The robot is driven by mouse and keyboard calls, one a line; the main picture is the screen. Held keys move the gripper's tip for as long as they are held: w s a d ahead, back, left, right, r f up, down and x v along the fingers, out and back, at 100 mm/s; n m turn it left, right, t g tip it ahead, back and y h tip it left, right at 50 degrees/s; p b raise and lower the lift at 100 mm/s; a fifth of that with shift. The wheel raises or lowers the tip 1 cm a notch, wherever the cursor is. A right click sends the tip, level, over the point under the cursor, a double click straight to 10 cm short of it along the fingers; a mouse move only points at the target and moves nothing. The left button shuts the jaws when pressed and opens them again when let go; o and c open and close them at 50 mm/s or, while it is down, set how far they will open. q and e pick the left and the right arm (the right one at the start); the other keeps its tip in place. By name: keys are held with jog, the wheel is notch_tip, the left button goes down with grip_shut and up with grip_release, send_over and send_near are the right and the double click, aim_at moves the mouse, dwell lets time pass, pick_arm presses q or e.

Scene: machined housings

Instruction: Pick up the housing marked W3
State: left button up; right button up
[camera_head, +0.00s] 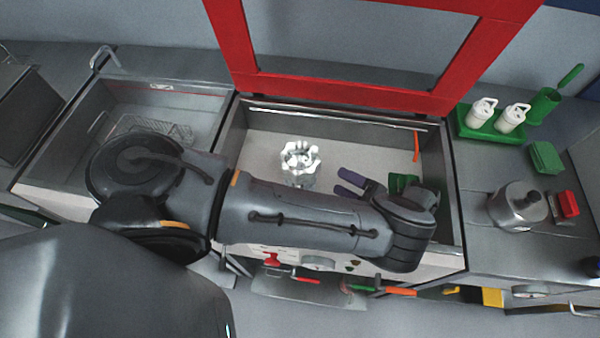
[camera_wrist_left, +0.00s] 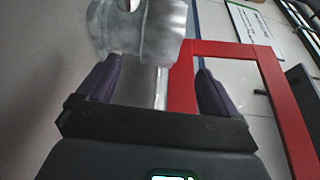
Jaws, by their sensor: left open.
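A shiny silver-white housing (camera_head: 300,158) with a lobed rim stands on the pale floor of the middle bay. No W3 mark is legible on it. My left gripper (camera_head: 343,182) has purple fingers and is just right of the housing, pointing toward it. In the left wrist view the two fingers (camera_wrist_left: 157,68) are spread apart with nothing held between them. A silver metal body (camera_wrist_left: 145,28), seemingly the housing, shows ahead of the fingertips and is cut off by the top edge. My right gripper is not in view.
A red frame (camera_head: 340,92) stands behind the bay. An orange strip (camera_head: 416,146) and a green item (camera_head: 402,183) are at the bay's right side. A green tray (camera_head: 462,122) with white bottles and a metal pot (camera_head: 515,208) stand on the right counter. A sink (camera_head: 205,100) is left.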

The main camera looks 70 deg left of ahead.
aim_at(318, 170)
pick_arm(q)
jog(key=p+x, duration=0.1)
jog(key=x, duration=0.1)
jog(key=p+x, duration=0.2)
jog(key=x, duration=0.1)
jog(key=shift+s+a+r, duration=0.2)
jog(key=shift+s, duration=0.05)
jog(key=shift+s+a+f, duration=0.15)
jog(key=shift+s+a, duration=0.2)
jog(key=shift+a, duration=0.1)
grip_shut()
